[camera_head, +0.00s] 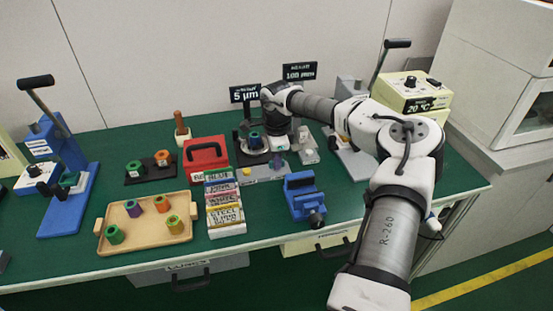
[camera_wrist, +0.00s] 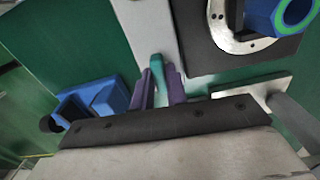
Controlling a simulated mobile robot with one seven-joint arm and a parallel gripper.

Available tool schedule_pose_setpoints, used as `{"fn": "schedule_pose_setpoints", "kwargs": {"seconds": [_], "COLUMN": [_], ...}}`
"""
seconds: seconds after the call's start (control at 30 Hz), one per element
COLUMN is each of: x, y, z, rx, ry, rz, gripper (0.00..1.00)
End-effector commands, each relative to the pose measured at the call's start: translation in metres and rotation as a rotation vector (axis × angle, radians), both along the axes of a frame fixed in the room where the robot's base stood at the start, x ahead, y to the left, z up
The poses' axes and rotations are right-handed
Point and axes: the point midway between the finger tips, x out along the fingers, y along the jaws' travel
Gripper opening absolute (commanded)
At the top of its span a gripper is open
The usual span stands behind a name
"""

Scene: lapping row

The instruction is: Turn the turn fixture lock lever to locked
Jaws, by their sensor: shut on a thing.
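My gripper (camera_head: 277,159) is at the front right of a dark fixture (camera_head: 246,153) at the back middle of the bench. In the wrist view its purple fingers (camera_wrist: 160,84) are closed on a small teal lever grip (camera_wrist: 157,68), which I take as the lock lever. The grip stands over a light grey base plate (camera_wrist: 143,25). The fixture's round silver plate (camera_wrist: 232,38) is to the right, with a blue part with a green ring (camera_wrist: 284,14) above it. In the head view my gripper and wrist hide the lever. Its locked or unlocked position cannot be told.
A blue vise-like block (camera_head: 303,196) stands in front of my gripper. A red box (camera_head: 205,158) and a label rack (camera_head: 225,212) are to the left. A wooden tray (camera_head: 150,246) holds several ringed parts. A lever press (camera_head: 60,165) stands at far left.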

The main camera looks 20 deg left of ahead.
Motion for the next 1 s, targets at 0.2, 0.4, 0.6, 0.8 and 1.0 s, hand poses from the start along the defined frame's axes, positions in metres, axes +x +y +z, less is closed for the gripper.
{"fn": "schedule_pose_setpoints", "kwargs": {"seconds": [0.2,0.4,0.6,0.8,1.0], "x": [0.0005,0.0006,0.0007,0.0009,0.0009], "y": [-0.0005,-0.0009,-0.0009,-0.0009,-0.0012], "z": [-0.0005,-0.0008,-0.0006,-0.0004,-0.0003], "rx": [0.0,-0.001,-0.001,-0.001,-0.001], "ry": [0.0,0.0,0.0,-0.001,-0.002], "rz": [-0.134,-0.315,-0.506,-0.696,-0.886], "gripper": [0.0,0.0,0.0,0.0,0.0]}}
